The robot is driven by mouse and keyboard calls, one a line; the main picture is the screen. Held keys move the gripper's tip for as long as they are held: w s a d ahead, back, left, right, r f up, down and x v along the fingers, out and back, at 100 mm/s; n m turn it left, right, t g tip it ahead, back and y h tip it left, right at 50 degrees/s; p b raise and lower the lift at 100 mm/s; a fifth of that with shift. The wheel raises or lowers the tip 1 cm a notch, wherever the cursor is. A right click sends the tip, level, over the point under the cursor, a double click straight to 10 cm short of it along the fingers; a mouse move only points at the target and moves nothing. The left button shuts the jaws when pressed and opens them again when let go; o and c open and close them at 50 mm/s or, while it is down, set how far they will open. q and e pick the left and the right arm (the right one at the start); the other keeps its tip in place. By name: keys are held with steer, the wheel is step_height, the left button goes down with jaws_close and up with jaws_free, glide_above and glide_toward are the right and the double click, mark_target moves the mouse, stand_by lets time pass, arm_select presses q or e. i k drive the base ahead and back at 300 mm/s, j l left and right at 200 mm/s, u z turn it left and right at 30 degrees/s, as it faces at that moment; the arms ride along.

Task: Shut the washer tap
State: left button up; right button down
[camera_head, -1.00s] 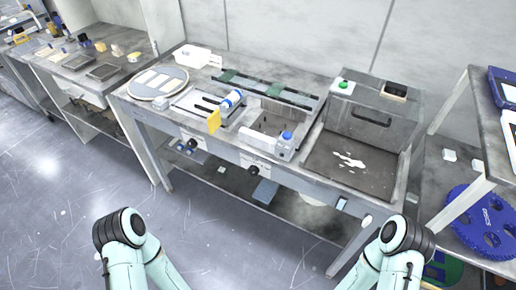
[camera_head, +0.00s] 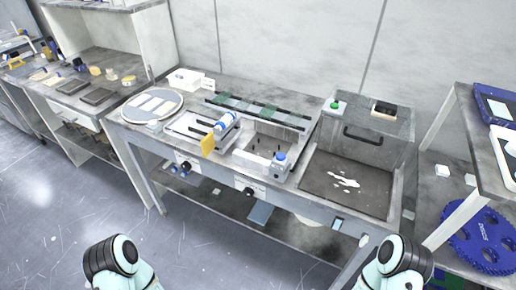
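Two dark round knobs sit on the front face of the middle bench, the left knob (camera_head: 184,166) and the right knob (camera_head: 249,191), each beside a small white label. Which of them, if either, is the washer tap I cannot tell. A white unit with a blue-capped bottle-like part (camera_head: 279,160) stands at the bench's front edge. A blue-and-white cylinder (camera_head: 226,124) lies by a yellow plate (camera_head: 208,145). Only teal and black links of my two arms show at the bottom edge, in front of the bench. Both grippers are out of view.
The bench (camera_head: 215,170) carries a round plate with pale strips (camera_head: 152,106) and a recessed basin. A shelf with a blue perforated disc (camera_head: 484,238) stands far right. Open floor lies left.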

mark_target(364, 241)
steer(key=z, duration=1.4)
